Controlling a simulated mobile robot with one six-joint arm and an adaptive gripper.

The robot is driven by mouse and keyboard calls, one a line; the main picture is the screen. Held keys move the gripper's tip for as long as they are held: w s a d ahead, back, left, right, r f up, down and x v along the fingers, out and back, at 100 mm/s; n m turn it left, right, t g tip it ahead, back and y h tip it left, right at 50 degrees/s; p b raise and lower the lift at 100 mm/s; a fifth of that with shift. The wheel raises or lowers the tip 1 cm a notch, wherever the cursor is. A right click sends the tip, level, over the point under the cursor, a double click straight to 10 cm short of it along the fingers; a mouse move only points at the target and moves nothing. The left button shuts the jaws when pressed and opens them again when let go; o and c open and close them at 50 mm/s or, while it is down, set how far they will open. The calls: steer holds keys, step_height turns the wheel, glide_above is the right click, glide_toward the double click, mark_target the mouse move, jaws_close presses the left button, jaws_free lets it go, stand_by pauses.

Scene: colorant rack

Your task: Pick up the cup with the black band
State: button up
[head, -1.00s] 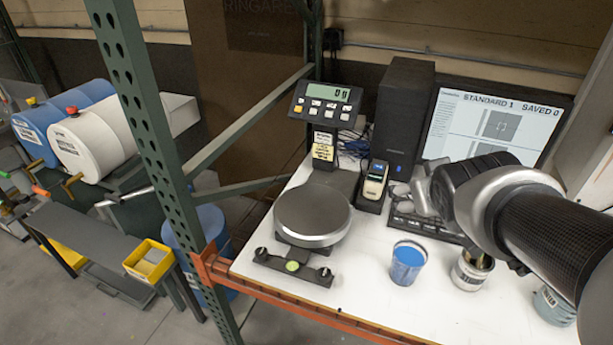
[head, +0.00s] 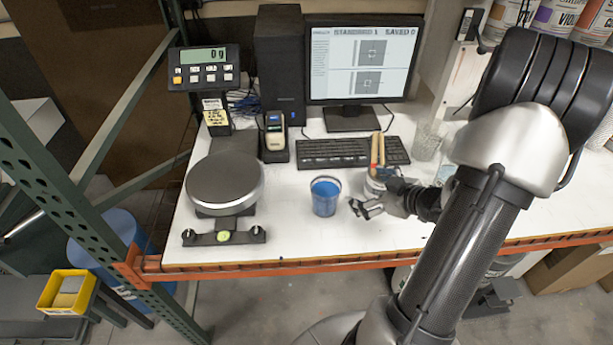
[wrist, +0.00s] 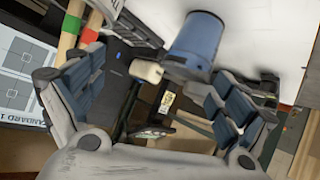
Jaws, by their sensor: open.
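A blue cup (head: 325,198) stands upright on the white table, right of the scale. I cannot make out a black band on it. A light can (head: 374,188) holding wooden sticks stands to its right, partly hidden by my gripper. My gripper (head: 362,207) is open and empty, just right of the blue cup and in front of the can, apart from the cup. In the wrist view the fingers (wrist: 155,90) are spread wide, with the blue cup (wrist: 198,45) beyond and between them, tilted in that picture. The sticks (wrist: 72,28) show at upper left.
A round scale (head: 225,183) stands left of the cup. A keyboard (head: 350,153), scanner (head: 274,137) and monitor (head: 362,65) stand behind, and a clear glass (head: 428,142) to the right. A green post (head: 70,230) rises at left.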

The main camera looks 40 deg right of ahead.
steer(key=t+y, duration=0.2)
glide_toward(335, 203)
steer(key=v, duration=0.2)
steer(key=m, duration=0.1)
steer(key=b+x, duration=0.2)
steer(key=x, duration=0.8)
steer(key=shift+w+a+b, duration=0.15)
steer(key=shift+w+b, duration=0.2)
steer(key=shift+b, duration=0.05)
steer(key=x, duration=0.1)
steer(key=b+x, duration=0.1)
steer(key=x, duration=0.3)
steer(key=shift+w+d+f+b, duration=0.1)
steer(key=shift+d+f+b, duration=0.25)
steer(key=shift+f, duration=0.1)
steer(key=shift+w, duration=0.35)
steer(key=c, duration=1.5)
